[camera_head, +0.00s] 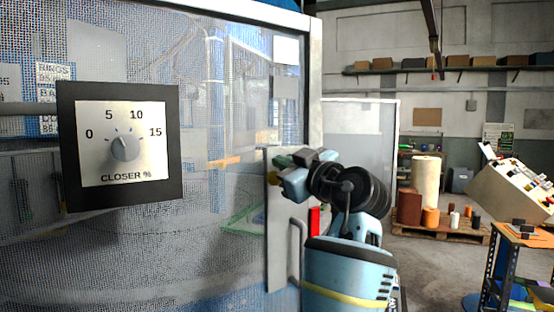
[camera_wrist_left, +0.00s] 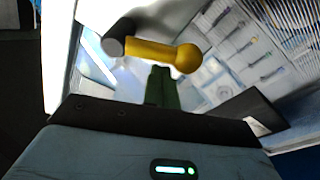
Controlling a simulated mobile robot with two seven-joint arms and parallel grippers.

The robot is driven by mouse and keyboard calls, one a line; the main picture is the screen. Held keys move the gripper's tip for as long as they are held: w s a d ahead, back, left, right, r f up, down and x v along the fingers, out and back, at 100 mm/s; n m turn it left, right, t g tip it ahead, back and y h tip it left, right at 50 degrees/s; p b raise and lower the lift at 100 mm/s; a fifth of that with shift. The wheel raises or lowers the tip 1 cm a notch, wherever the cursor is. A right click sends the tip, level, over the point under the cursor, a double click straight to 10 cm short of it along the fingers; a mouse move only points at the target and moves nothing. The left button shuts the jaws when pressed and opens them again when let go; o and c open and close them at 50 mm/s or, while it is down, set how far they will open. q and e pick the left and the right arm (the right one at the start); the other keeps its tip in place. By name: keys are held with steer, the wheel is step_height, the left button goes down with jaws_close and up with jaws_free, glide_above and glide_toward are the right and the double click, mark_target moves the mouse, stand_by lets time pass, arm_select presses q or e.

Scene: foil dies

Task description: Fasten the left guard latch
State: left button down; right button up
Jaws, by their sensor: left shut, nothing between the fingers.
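The guard latch shows in the left wrist view as a yellow lever (camera_wrist_left: 150,50) with a round knob at its right end and a dark grey hub at its left end. In the head view, a small bit of yellow knob (camera_head: 274,181) shows beside my gripper; the rest of the lever is hidden. A pale latch plate (camera_head: 277,235) stands at the guard's edge. My left gripper (camera_head: 283,160) is at the plate's upper part. Its green fingers (camera_wrist_left: 161,75) are shut and empty, close to the lever; I cannot tell whether they touch it. My right gripper is not in view.
The mesh guard (camera_head: 220,120) fills the left side, with a dial panel (camera_head: 165,150) marked "CLOSER %". A red strip (camera_head: 314,221) and a grey handle (camera_head: 295,255) are beside the plate. A control console (camera_head: 510,190) stands at right.

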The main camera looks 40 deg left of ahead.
arm_select(q)
steer(key=shift+w+d+f, duration=0.1)
steer(key=shift+d+f, duration=0.05)
steer(key=shift+f, duration=0.1)
stand_by(0.3)
